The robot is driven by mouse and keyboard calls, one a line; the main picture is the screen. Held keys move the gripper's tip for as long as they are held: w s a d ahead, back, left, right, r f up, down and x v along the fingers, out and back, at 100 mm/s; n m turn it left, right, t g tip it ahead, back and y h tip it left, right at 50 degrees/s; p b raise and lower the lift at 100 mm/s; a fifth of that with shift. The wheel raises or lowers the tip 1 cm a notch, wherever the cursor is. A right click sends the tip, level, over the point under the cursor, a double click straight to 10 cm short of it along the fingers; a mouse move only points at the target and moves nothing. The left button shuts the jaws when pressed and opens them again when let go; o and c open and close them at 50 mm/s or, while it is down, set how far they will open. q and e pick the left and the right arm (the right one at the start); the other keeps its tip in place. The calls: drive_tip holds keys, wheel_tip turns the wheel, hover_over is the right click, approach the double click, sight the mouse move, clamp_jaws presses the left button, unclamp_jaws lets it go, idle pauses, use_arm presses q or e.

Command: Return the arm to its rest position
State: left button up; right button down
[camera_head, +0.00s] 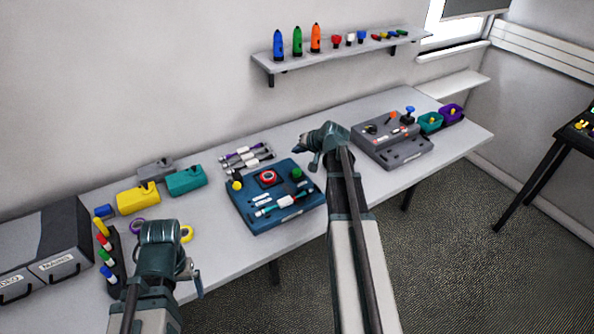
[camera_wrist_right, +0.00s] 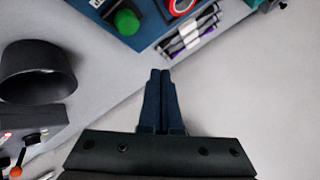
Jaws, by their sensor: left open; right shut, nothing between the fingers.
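My right arm reaches up over the middle of the table in the head view. Its gripper (camera_head: 300,146) points left, above the table between the blue board and the grey board. In the right wrist view the right gripper's two dark fingers (camera_wrist_right: 161,75) lie together with nothing between them. My left arm stands at the lower left, over the front of the table. Its gripper (camera_head: 193,277) is open at the right side of the wrist, small and partly hidden by the wrist.
A blue board (camera_head: 240,211) with cables and plugs lies mid-table. A grey board (camera_head: 405,156) lies to its right, with teal (camera_head: 430,123) and purple (camera_head: 451,113) bins beyond. Yellow (camera_head: 138,201) and teal (camera_head: 187,181) holders stand at left. A wall shelf (camera_head: 330,58) runs behind.

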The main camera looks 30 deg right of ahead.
drive_tip(key=s+a+f+n+g, duration=0.1)
drive_tip(key=s+a+n, duration=0.1)
drive_tip(key=a, duration=0.5)
drive_tip(key=s+a+f+n+g, duration=0.1)
drive_tip(key=s+a+f+g, duration=0.1)
drive_tip(key=a, duration=0.6)
drive_tip(key=s+a+f+n+g+y, duration=0.1)
drive_tip(key=s+a, duration=0.3)
drive_tip(key=a, duration=0.4)
drive_tip(key=shift+s+f+n+g, duration=0.35)
drive_tip(key=shift+n+g, duration=0.15)
drive_tip(key=shift+n, duration=0.3)
drive_tip(key=s+a+f+n+g+h, duration=0.1)
drive_tip(key=s+a+n+g, duration=0.1)
drive_tip(key=s+a, duration=0.4)
drive_tip(key=s+a+n+g+h, duration=0.2)
drive_tip(key=s+a, duration=0.4)
drive_tip(key=s, duration=0.6)
drive_tip(key=shift+a+f+n+g+h, duration=0.3)
drive_tip(key=shift+f+n, duration=0.1)
drive_tip(key=shift+n, duration=0.4)
drive_tip(key=shift+s, duration=0.1)
